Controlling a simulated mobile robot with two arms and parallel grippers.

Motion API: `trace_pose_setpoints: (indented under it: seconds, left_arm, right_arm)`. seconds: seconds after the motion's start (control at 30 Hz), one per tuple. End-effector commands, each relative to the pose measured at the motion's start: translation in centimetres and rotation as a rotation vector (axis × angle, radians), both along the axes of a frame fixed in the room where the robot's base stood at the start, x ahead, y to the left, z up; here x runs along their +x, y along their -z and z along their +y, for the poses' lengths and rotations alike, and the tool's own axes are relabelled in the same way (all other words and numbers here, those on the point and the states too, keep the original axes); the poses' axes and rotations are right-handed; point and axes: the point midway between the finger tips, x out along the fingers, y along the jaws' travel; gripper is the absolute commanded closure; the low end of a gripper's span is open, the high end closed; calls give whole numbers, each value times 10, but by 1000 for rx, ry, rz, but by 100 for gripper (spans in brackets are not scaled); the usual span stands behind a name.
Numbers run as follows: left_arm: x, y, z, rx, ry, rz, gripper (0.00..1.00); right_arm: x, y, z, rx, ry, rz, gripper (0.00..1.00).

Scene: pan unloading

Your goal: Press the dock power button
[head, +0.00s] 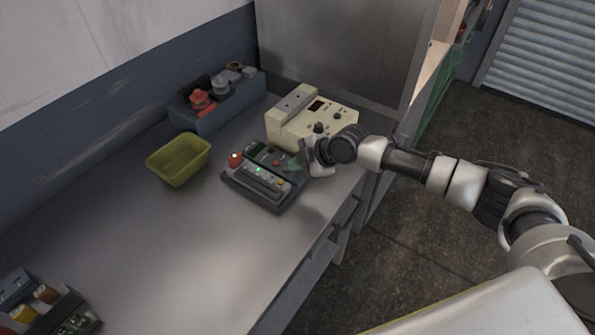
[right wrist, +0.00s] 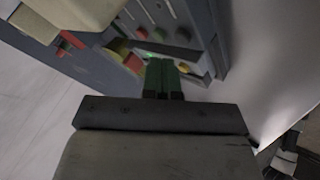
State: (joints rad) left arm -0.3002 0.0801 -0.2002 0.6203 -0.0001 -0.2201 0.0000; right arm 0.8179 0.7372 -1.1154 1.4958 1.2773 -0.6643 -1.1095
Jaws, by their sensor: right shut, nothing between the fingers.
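The dark grey dock (head: 275,201) sits on the bench with a sloped panel of small buttons and lit green lights. A red knob or button (head: 235,158) is at its left corner, and a yellow one is near its right end. I cannot tell which is the power button. My right gripper (head: 292,165) is over the dock's right rear part, its fingers shut and empty. In the right wrist view the dark green fingertips (right wrist: 163,68) point at the dock's panel (right wrist: 205,38), close to a green light and a yellow button (right wrist: 184,68). Contact cannot be told. My left gripper is out of view.
A cream box with knobs (head: 287,129) stands just behind the dock. A yellow-green bin (head: 179,168) is to the left, and a blue-grey tray (head: 217,114) with parts is behind. More parts (head: 62,313) lie front left. The middle bench is clear.

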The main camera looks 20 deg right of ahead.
Motion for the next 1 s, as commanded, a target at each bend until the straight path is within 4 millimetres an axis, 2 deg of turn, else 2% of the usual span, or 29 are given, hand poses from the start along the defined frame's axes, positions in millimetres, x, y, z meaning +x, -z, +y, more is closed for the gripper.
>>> trace_pose_setpoints:
  seconds: [0.27,0.8,1.0]
  left_arm:
    - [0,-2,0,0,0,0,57]
    - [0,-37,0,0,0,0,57]
    - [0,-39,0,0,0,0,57]
  right_arm:
    - [0,-3,0,0,1,-1,100]
    - [0,-55,0,0,1,-2,100]
    - [0,-60,0,-1,1,0,100]
